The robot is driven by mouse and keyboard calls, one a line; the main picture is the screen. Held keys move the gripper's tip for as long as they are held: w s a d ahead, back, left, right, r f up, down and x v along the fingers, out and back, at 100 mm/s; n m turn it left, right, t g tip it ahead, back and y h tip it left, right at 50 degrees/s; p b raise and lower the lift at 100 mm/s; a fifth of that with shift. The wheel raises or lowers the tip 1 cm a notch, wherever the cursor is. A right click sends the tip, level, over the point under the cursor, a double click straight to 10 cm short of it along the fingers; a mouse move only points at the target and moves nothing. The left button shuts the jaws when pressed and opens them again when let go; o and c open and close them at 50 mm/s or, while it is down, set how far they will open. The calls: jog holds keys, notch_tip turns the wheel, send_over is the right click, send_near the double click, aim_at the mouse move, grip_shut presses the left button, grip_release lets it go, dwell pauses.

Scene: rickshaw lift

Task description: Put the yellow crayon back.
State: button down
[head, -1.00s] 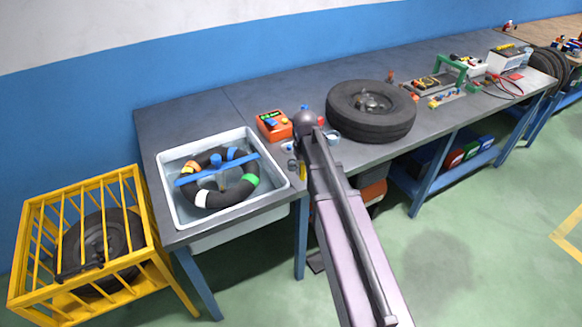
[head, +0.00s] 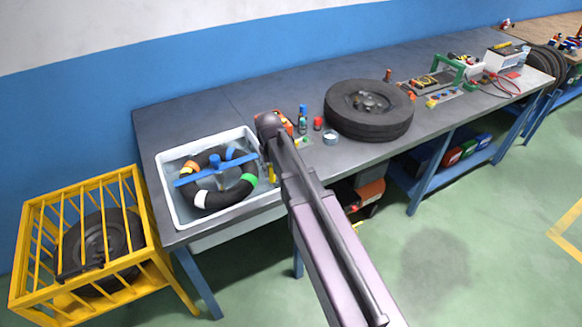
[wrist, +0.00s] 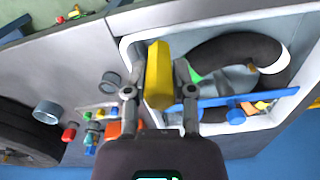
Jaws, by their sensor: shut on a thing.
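The yellow crayon (wrist: 159,72) is held between the two fingers of my gripper (wrist: 159,94) in the wrist view. It points away from the palm, over the rim of the white basin. In the head view a bit of the crayon (head: 271,173) shows below the end of my arm, near the basin's right edge. My arm hides most of the gripper there. Small coloured pieces in a group (wrist: 97,128) stand on the bench, left of the gripper in the wrist view. I cannot tell which spot is the crayon's own.
The white basin (head: 166,200) holds a black ring tube and a blue bar. An orange box (head: 282,121) is partly behind my arm. A grey ring (head: 330,138), a red piece (head: 318,124) and a large tyre (head: 368,110) sit to the right. A yellow cage (head: 150,225) stands left.

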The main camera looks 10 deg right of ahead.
jog(key=w+d+f+b, duration=0.1)
jog(key=w+d, duration=0.7)
jog(key=w, duration=0.4)
jog(key=shift+d+f, duration=0.15)
jog(key=shift+f, duration=0.05)
jog(key=shift+w, duration=0.2)
jog(key=shift+w+d+f+b, duration=0.45)
jog(key=shift+f+b, duration=0.2)
jog(key=shift+b, duration=0.15)
jog(key=shift+a+f+b, duration=0.1)
jog(key=shift+f+b, duration=1.1)
jog(key=shift+b, duration=0.05)
jog(key=shift+f, duration=0.25)
jog(key=shift+c, duration=2.3)
grip_release()
